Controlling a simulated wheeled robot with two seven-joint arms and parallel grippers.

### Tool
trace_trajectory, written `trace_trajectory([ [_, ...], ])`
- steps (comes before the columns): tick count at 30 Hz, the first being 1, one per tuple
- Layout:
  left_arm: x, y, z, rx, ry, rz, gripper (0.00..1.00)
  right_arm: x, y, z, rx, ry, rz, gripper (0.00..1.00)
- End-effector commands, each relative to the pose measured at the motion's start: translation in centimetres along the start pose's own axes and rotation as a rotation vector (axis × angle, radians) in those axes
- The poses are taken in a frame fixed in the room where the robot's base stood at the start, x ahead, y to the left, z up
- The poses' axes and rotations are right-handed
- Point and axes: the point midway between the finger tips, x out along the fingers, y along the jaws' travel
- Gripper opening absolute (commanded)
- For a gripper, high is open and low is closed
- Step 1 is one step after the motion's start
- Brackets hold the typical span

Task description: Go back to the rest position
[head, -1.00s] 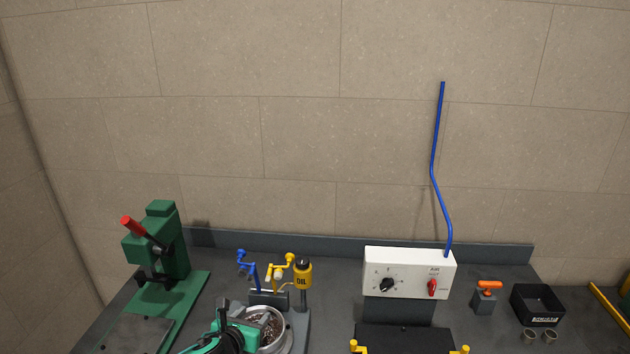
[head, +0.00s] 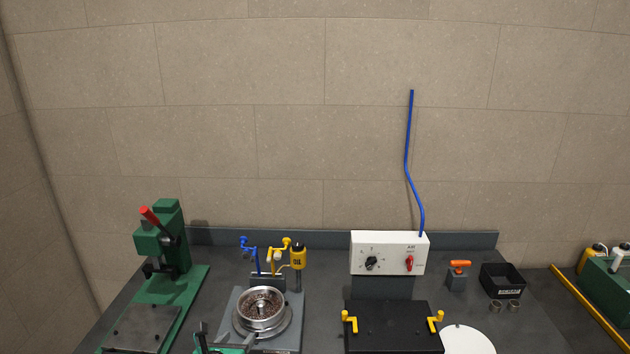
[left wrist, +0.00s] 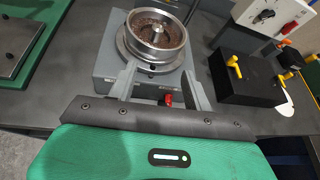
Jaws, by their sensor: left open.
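My left gripper (head: 225,340) shows at the bottom edge of the head view, in front of the round metal bowl (head: 261,306) on its grey base. In the left wrist view the two fingers of my left gripper (left wrist: 160,88) are spread apart, with nothing between them. The metal bowl (left wrist: 157,45) with brown granules inside lies beyond the fingertips. My right gripper is not in either view.
A green lever press (head: 165,245) stands at the left. A white control box (head: 388,253) stands behind a black plate with yellow handles (head: 394,328). A white disc (head: 467,341) lies in front.

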Motion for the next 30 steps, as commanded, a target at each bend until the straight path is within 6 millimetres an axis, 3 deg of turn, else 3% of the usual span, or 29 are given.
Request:
trace_trajectory([
  [8, -2.3, -1.8, -2.4, -0.332, 0.057, 0.031, 0.50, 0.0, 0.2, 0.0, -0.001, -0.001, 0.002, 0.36],
  [14, -5.2, -2.9, -4.9, -0.698, 0.116, 0.095, 0.50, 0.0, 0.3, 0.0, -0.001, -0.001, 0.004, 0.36],
  [20, -10.5, -3.4, -8.8, -1.286, 0.187, 0.264, 0.50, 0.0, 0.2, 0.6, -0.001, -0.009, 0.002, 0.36],
  [27, -18.4, -2.1, -13.6, -1.989, 0.179, 0.604, 0.50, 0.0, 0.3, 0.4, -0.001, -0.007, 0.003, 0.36],
  [30, -21.3, -1.4, -15.0, -2.204, 0.136, 0.746, 0.50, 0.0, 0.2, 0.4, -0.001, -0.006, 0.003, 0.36],
])
